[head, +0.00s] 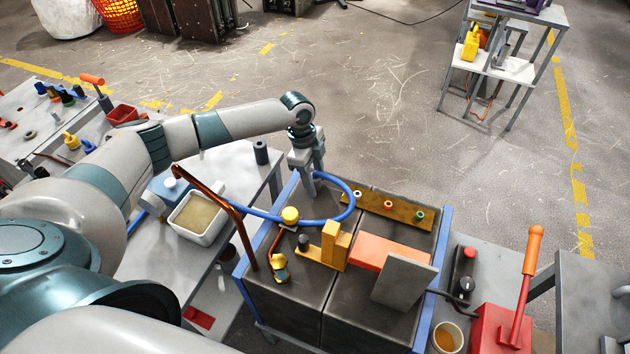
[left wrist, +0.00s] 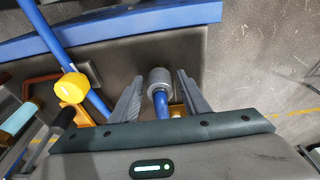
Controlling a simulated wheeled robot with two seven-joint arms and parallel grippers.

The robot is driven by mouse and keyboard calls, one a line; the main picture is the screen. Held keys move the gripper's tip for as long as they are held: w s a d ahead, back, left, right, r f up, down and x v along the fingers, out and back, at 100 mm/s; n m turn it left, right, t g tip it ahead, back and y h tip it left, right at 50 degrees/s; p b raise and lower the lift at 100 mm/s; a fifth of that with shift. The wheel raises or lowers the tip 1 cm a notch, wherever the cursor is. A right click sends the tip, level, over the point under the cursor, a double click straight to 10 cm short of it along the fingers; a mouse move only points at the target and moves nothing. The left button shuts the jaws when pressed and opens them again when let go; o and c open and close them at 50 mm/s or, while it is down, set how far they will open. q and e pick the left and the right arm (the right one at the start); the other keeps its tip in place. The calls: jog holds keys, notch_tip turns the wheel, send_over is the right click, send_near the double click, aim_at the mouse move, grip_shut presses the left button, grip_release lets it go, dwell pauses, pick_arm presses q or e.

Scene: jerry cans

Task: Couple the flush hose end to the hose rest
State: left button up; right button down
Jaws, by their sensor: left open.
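My left gripper (head: 307,174) points down over the back left of a dark grey box top (head: 280,315). Its two fingers are open in the left wrist view (left wrist: 160,92), one on each side of a grey hose end (left wrist: 159,76). A blue hose (head: 348,208) loops from the left across the box top and curves back to this gripper; it also shows below the grey end in the left wrist view (left wrist: 161,104). The hose end is hidden by the gripper in the head view. I cannot pick out the hose rest or tell whether the end is seated on it.
A yellow knob (head: 290,215), yellow block (head: 334,243), yellow plate with ports (head: 390,205) and upright grey plate (head: 404,283) stand on the box top. A copper-coloured bar (head: 222,200) rises at left. A white tub (head: 197,217) is on the left table.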

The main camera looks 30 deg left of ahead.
aim_at(316, 171)
pick_arm(q)
grip_shut()
jog(key=shift+r, duration=0.1)
jog(key=shift+r+p, duration=0.35)
jog(key=shift+p, duration=0.1)
jog(key=shift+r, duration=0.2)
dwell(0.4)
jog(key=shift+p, duration=0.3)
jog(key=shift+r+p, duration=1.4)
jog(key=shift+r, duration=0.15)
jog(key=shift+r+p, duration=0.85)
jog(key=shift+r, duration=0.15)
